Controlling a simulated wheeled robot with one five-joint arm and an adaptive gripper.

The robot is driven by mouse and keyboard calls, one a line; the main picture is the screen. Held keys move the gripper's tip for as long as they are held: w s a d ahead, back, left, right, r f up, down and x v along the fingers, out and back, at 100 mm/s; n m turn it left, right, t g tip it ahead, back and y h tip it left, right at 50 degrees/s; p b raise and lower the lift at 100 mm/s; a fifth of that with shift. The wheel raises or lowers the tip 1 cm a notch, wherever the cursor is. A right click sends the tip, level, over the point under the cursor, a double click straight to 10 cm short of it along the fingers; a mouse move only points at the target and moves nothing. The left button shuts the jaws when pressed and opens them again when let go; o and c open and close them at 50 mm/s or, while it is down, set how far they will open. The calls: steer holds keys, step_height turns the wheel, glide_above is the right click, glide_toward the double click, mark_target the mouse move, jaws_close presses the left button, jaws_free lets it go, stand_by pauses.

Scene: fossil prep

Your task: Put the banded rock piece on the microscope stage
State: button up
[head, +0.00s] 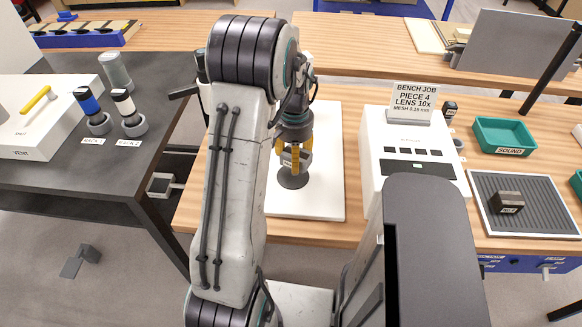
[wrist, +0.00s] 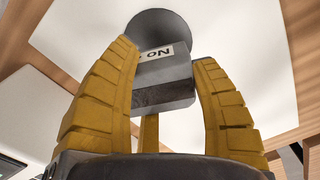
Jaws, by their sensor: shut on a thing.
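My gripper (head: 294,158) has yellow fingers closed around a grey rock piece with a dark band (wrist: 165,92). The piece bears a white label, partly hidden, whose readable part looks like "NO". The round dark microscope stage (head: 293,181) is just below the fingers in the head view. In the wrist view the stage (wrist: 158,24) shows just beyond the piece. I cannot tell whether the piece touches it. My arm hides part of the area around the microscope in the head view.
The stage stands on a white board (head: 328,190). To its right are a white box (head: 385,150) with a "PIECE 4, LENS 10x" sign, a green "SOUND" tray (head: 505,133), and a ribbed tray (head: 545,190) with a dark labelled piece (head: 508,202). Lenses in "RACK" holders (head: 130,125) stand left.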

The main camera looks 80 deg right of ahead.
mark_target(291, 175)
steer(key=shift+w+a+f, duration=0.3)
steer(key=shift+w+f, duration=0.05)
steer(key=shift+f+p, duration=0.35)
steer(key=shift+f, duration=1.55)
steer(key=shift+f, duration=0.2)
steer(key=o, duration=1.2)
steer(key=shift+r, duration=0.1)
steer(key=shift+r, duration=0.1)
